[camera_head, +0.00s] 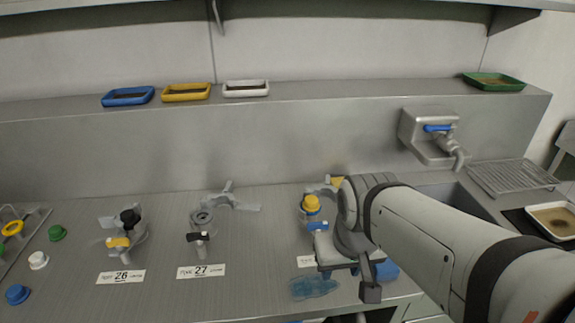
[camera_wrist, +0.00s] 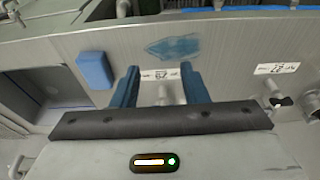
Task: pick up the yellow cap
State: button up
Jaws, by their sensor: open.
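A yellow cap (camera_head: 312,203) sits upright on top of the fitting behind the third label, just left of my arm in the head view. A blue handle (camera_head: 318,226) shows right below it. My gripper (camera_wrist: 158,72) is open and empty in the wrist view, with its two blue fingers apart. Between them show a label and part of a grey fitting. The yellow cap cannot be made out in the wrist view. In the head view my wrist is close to the cap on its right and covers part of the fitting.
Fittings with labels 26 (camera_head: 121,277) and 27 (camera_head: 201,271) stand to the left. A translucent blue piece (camera_head: 313,287) lies in front; a blue block (camera_head: 387,270) is beside my wrist. Loose caps, including a green one (camera_head: 57,233), lie far left. A wall tap (camera_head: 437,128) is behind.

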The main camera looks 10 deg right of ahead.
jog(key=shift+o, duration=0.8)
jog(key=shift+w+r, duration=0.2)
jog(key=shift+w, duration=0.2)
jog(key=shift+o, duration=1.2)
jog(key=w+r+p, duration=0.2)
jog(key=w+p, duration=0.3)
jog(key=w, duration=0.6)
jog(key=shift+w+d+r+t, duration=0.3)
jog(key=shift+w+r+t, duration=0.05)
jog(key=shift+r+t, duration=0.05)
jog(key=t+p, duration=0.1)
jog(key=p, duration=0.3)
send_near(312, 200)
jog(key=p+x, duration=0.1)
jog(key=x, duration=0.6)
jog(key=shift+w+f, duration=0.1)
jog(key=shift+f, duration=0.1)
jog(key=shift+w+f+p, duration=0.25)
jog(key=shift+f+p, duration=0.05)
jog(key=shift+f, duration=0.3)
